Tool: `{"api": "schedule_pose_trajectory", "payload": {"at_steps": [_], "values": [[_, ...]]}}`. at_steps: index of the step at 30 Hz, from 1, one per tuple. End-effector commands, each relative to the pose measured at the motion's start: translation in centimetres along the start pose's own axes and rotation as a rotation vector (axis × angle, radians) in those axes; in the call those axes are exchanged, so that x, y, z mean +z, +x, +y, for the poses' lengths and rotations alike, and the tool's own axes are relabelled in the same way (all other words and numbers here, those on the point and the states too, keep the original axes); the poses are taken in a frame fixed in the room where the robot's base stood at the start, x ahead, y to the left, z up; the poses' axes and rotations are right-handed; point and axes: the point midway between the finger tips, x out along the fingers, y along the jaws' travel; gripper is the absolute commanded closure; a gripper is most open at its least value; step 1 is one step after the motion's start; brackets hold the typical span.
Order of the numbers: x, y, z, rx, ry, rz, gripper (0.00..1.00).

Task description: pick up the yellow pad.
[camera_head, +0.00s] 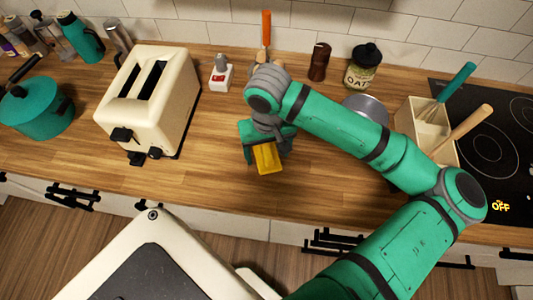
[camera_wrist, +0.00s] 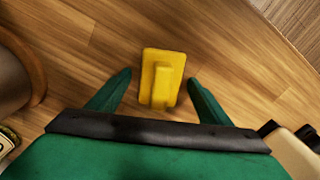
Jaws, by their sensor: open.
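The yellow pad (camera_head: 267,159) lies on the wooden counter near its front edge, partly covered by my gripper in the head view. In the wrist view the yellow pad (camera_wrist: 162,78) is a rectangular plate with a raised bar on top. My gripper (camera_wrist: 158,85) is open, with one green finger on each side of the pad and visible gaps between. It seems not to touch the pad. In the head view my gripper (camera_head: 262,148) is above and just behind the pad.
A cream toaster (camera_head: 150,95) stands to the left, with a teal pot (camera_head: 38,108) beyond it. A small white-and-red object (camera_head: 221,76), a brown shaker (camera_head: 319,62) and an oats jar (camera_head: 362,68) stand behind. A utensil box (camera_head: 420,128) and cooktop (camera_head: 495,140) are right.

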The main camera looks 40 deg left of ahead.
Motion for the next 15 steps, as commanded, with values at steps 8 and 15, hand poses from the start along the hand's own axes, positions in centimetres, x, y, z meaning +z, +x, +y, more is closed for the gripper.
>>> {"api": "schedule_pose_trajectory", "payload": {"at_steps": [8,15], "values": [[-0.09,0.02,-0.22,0.0,-0.005,0.0,0.46],[-0.11,0.0,-0.24,-0.001,-0.006,0.0,0.76]]}}
